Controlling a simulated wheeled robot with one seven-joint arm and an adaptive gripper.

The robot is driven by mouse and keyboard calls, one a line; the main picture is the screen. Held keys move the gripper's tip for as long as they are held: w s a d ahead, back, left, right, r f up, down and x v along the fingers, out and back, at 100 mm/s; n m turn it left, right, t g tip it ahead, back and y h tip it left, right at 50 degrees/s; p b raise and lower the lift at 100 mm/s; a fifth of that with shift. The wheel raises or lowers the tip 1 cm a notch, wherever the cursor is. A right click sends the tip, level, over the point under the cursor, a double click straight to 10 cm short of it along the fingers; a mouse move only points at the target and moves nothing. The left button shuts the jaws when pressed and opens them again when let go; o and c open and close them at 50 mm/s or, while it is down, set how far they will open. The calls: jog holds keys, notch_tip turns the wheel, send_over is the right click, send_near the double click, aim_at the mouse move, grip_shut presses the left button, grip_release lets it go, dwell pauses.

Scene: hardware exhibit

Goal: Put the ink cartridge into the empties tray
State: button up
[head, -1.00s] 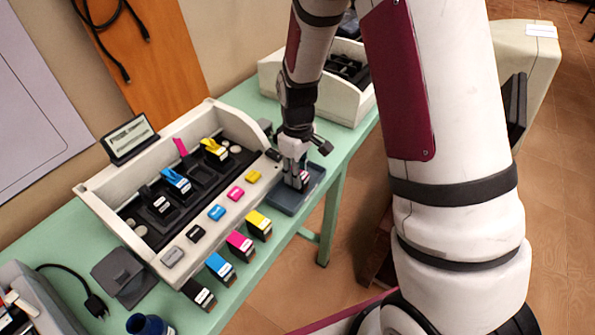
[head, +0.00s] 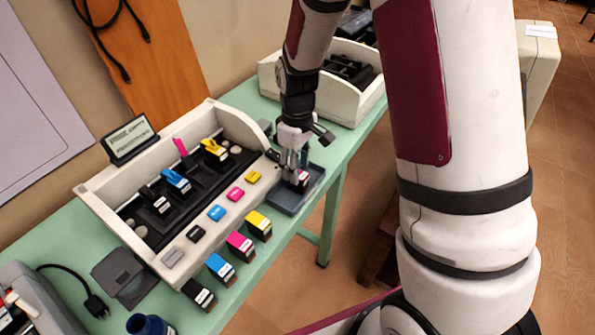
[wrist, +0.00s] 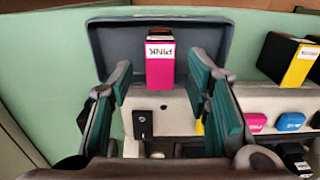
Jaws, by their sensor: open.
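The ink cartridge (head: 303,179) is a small pink and black block. In the wrist view it shows its pink face and a white label reading PINK (wrist: 160,66). It stands inside the dark blue-grey empties tray (head: 276,199), whose floor and rim also show in the wrist view (wrist: 112,45). My gripper (head: 293,170) is over the tray. In the wrist view its two green-padded fingers (wrist: 160,78) are open, one on each side of the cartridge, with a gap on both sides. In the head view the fingers partly hide the cartridge.
A white printer housing (head: 170,262) lies left of the tray, with a raised pink lever (head: 181,148) and other cartridges in its bay. Black, blue, pink and yellow cartridges (head: 258,224) stand along its front. Another white housing (head: 350,100) is behind. The green table edge is close to the tray.

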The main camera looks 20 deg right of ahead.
notch_tip(320, 180, up, 9)
jog(key=s+r+m+t, duration=0.2)
jog(key=s+r+m, duration=0.1)
jog(key=s+r, duration=0.85)
jog(key=s+r+m+t, duration=0.1)
jog(key=s+m, duration=0.3)
jog(key=s, duration=0.9)
jog(key=shift+s+d+r+t, duration=0.15)
jog(key=shift+s+r+t, duration=0.25)
jog(key=shift+r, duration=0.5)
